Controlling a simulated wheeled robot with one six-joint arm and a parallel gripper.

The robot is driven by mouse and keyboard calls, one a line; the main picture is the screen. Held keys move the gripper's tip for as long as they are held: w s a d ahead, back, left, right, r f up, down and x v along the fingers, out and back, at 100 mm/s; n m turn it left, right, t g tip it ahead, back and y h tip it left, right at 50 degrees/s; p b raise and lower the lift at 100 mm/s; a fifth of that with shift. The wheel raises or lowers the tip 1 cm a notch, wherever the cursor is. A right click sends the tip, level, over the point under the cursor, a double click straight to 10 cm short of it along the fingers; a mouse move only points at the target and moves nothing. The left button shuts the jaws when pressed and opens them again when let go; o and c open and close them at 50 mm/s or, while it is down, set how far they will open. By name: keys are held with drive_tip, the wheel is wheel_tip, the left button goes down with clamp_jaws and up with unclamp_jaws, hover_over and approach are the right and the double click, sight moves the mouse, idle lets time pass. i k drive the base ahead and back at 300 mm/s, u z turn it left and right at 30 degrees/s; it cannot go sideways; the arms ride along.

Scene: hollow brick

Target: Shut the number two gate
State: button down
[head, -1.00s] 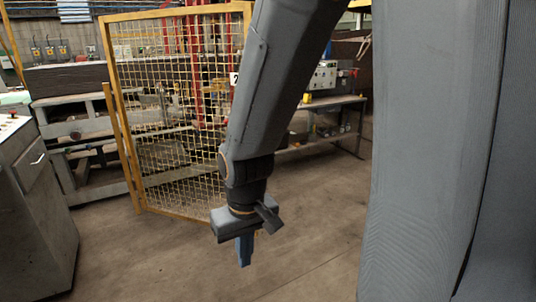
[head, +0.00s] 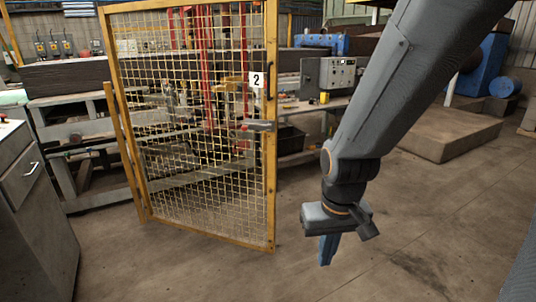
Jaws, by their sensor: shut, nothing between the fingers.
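The gate's top edge is partly cut off.
A grey cabinet (head: 35,215) stands at the near left. Behind the gate are a long machine bench (head: 70,125) and a control box on a table (head: 330,75). A low block (head: 440,130) and a blue machine (head: 490,70) are at the back right. The floor right of the gate is open.

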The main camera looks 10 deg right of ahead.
sight(256, 79)
drive_tip(key=u, duration=0.15)
drive_tip(key=i, duration=0.95)
drive_tip(key=u, duration=0.45)
